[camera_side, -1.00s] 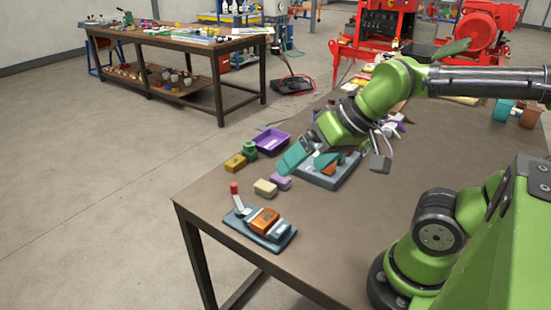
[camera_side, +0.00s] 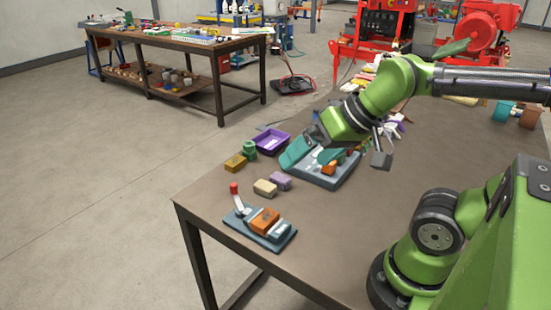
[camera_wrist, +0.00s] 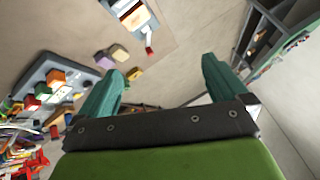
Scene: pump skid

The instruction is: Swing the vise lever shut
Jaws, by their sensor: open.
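The vise (camera_side: 261,226) sits near the table's front left corner, a blue-grey base with an orange block (camera_side: 265,221) between its jaws. Its lever (camera_side: 237,198) has a red knob and stands up at the left end, leaning slightly. In the wrist view the vise (camera_wrist: 131,12) is at the top, with the red-tipped lever (camera_wrist: 149,43) pointing down. My gripper (camera_side: 291,158) is above the table, behind and to the right of the vise, apart from it. In the wrist view its two teal fingers (camera_wrist: 165,80) are wide apart with nothing between them.
A beige block (camera_side: 265,187) and a purple block (camera_side: 281,181) lie between the vise and my gripper. A yellow block (camera_side: 235,163), a green piece (camera_side: 249,149) and a purple tray (camera_side: 271,141) are farther back. A grey tray (camera_side: 335,180) with parts lies under my gripper.

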